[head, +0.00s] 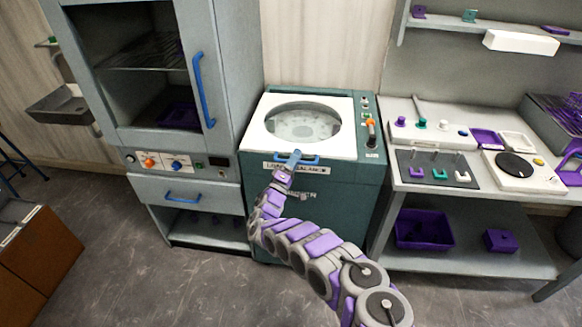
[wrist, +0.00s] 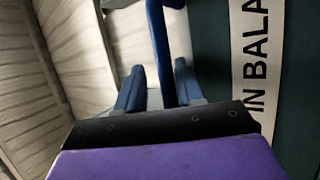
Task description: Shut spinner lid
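The spinner (head: 328,185) is a dark green cabinet with a white top. Its white lid (head: 258,140) has a round clear window and lies flat or nearly flat on top; I cannot tell whether it is fully down. A blue bar handle (head: 309,159) is at the lid's front edge. My gripper (head: 292,158) is at this handle. In the wrist view the handle (wrist: 158,35) runs between the two blue fingers of my gripper (wrist: 158,78). The fingers stand apart, with a gap visible on the left of the bar.
A grey oven cabinet (head: 218,165) with a blue-handled door stands close on the left. On the right is a bench (head: 400,187) with a white scale (head: 525,180), coloured holders and a purple bin (head: 424,230) below. Open floor (head: 190,290) lies in front.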

